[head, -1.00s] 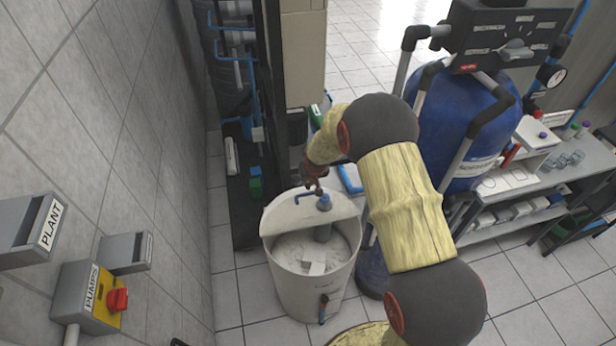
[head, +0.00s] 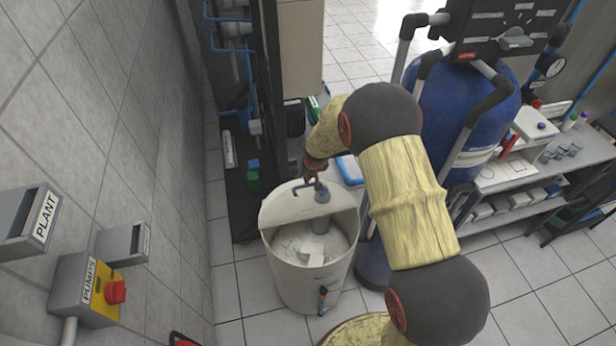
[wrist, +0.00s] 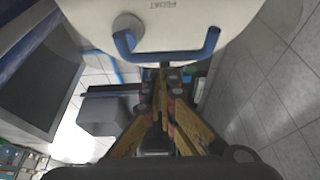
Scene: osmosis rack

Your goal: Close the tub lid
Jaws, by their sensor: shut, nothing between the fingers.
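The white tub (head: 300,280) stands on the floor with its front half open, showing pale lumpy contents. The off-white lid (head: 285,210) is at the rear half of the tub; its exact tilt is hard to tell. A blue handle (head: 300,186) is on the lid, with a grey-blue fitting beside it. In the wrist view the lid (wrist: 195,22) fills the top, with the blue handle (wrist: 168,54) across it. My gripper (wrist: 163,72) is shut and empty, its tips close by the handle; contact is unclear. In the head view my gripper (head: 314,180) is small and partly hidden by my arm.
A tiled wall with a yellow pump switch box (head: 92,290) is at the left. A dark rack (head: 240,170) stands behind the tub. A blue tank (head: 462,120) and a shelf bench (head: 515,180) are at the right. Bare floor lies around the tub's front.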

